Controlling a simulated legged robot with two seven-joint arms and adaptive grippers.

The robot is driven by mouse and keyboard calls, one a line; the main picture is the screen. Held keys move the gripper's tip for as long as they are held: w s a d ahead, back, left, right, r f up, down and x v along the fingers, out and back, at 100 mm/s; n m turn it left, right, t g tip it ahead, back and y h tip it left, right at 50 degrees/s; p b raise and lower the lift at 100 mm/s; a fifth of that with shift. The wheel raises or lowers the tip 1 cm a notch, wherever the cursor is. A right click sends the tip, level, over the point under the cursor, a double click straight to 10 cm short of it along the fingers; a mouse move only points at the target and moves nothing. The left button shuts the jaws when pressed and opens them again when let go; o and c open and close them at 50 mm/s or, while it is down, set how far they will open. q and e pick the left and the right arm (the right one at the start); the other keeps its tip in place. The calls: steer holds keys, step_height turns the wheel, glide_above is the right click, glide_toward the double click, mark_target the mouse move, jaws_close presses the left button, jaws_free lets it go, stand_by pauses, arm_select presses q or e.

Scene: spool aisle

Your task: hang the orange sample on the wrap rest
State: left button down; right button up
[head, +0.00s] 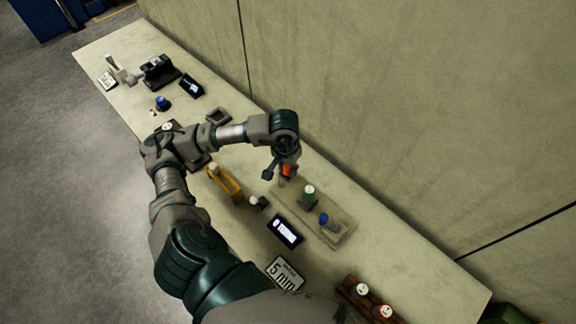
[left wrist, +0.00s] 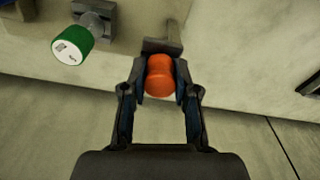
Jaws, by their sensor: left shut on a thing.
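The orange sample (head: 287,169) is a small spool-like piece between the fingers of my left gripper (head: 284,173). In the left wrist view my left gripper (left wrist: 160,82) is shut on the orange sample (left wrist: 160,75), with a finger on each side. A grey bracket (left wrist: 163,46) shows just beyond the sample; I cannot tell if they touch. No label marks the wrap rest. My right gripper is out of view.
The green spool (left wrist: 73,45) is close left of the gripper in the wrist view. A yellow holder (head: 225,182), a dark display (head: 284,231), a "5 mm" sign (head: 285,273) and a brown rack (head: 366,303) stand nearby. A wall (head: 400,100) runs behind the bench.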

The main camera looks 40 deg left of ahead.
mark_target(286, 168)
arm_select(q)
steer(key=shift+f, duration=0.3)
steer(key=c, duration=0.8)
jaws_free()
steer(key=shift+r, duration=0.15)
step_height(286, 168, up, 12)
steer(key=shift+s+f, duration=0.2)
steer(key=shift+s, duration=0.2)
